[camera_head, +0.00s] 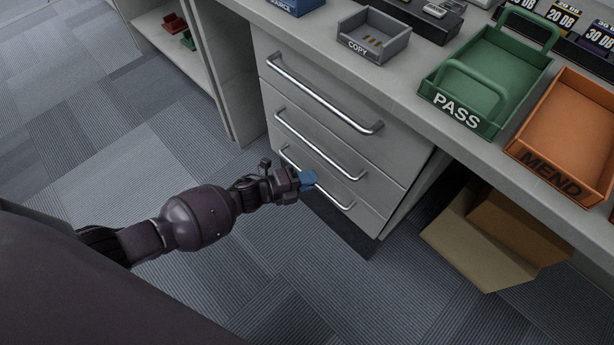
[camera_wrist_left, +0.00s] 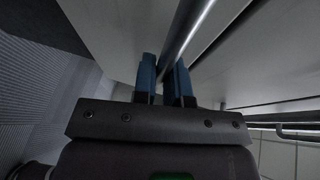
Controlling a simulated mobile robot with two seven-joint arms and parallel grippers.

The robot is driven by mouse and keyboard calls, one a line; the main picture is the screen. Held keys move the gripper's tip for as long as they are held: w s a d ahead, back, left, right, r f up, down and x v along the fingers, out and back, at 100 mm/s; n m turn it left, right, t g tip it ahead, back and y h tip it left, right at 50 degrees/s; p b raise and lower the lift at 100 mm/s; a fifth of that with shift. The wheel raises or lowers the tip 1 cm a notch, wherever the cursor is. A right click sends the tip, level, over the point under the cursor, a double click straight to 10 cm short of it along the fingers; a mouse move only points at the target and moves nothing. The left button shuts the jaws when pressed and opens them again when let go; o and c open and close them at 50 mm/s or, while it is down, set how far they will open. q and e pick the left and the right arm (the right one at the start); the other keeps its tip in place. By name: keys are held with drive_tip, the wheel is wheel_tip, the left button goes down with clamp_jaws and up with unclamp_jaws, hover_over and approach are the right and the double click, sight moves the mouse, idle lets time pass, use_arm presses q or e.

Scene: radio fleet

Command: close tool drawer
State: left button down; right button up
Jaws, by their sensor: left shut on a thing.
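A grey drawer unit under the worktop has a top drawer (camera_head: 300,92), a middle drawer and a bottom drawer, each with a long metal bar handle. None of the fronts shows a clear gap, but whether the bottom drawer stands slightly out I cannot tell. My left gripper (camera_head: 308,179) is at the bottom drawer's handle (camera_head: 336,197). In the left wrist view, the blue fingers of my left gripper (camera_wrist_left: 164,82) are shut on the bar handle (camera_wrist_left: 183,30), one on either side. My right gripper is not in view.
Above the drawers, the worktop holds a grey COPY tray (camera_head: 374,52), a green PASS tray (camera_head: 441,103) and an orange MEND tray (camera_head: 520,150). An open cardboard box (camera_head: 465,240) stands on the floor to the right. The carpet (camera_head: 80,120) at left is clear.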

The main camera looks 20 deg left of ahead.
use_arm(q)
drive_tip(key=c, duration=1.2)
unclamp_jaws()
drive_tip(key=shift+w, duration=0.2)
drive_tip(key=shift+o, duration=0.2)
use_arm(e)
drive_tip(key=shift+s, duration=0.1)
use_arm(q)
drive_tip(key=p+v, duration=0.2)
drive_tip(key=v, duration=0.8)
drive_tip(key=shift+s+a+r, duration=0.2)
drive_tip(key=shift+s+r, duration=0.05)
drive_tip(key=shift+s, duration=0.1)
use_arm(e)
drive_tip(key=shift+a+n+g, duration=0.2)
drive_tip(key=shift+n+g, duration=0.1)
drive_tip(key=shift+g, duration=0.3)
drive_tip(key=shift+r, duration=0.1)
